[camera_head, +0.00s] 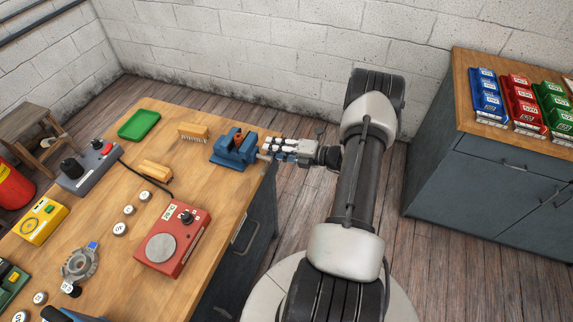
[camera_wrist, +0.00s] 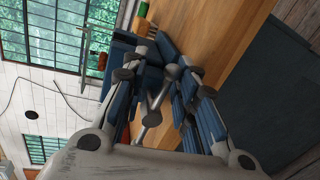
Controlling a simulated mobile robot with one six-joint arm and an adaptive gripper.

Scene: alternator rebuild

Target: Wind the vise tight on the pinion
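The blue vise (camera_head: 229,154) stands at the right edge of the wooden bench. In the wrist view its blue body (camera_wrist: 150,80) shows beyond the fingers. A small orange-brown piece (camera_head: 238,140) shows at the vise's top; I cannot tell whether it is the pinion or whether the jaws touch it. My gripper (camera_head: 272,149) is at the vise's right side, at the handle end. In the wrist view the grey screw and crossbar handle (camera_wrist: 154,103) lies between the spread fingers of my gripper (camera_wrist: 158,80). The fingers look apart from it.
A brush (camera_head: 193,131), a green tray (camera_head: 139,125) and a red device with a round plate (camera_head: 171,239) are on the bench (camera_head: 205,190). A grey cabinet with coloured bins (camera_head: 480,175) stands at right.

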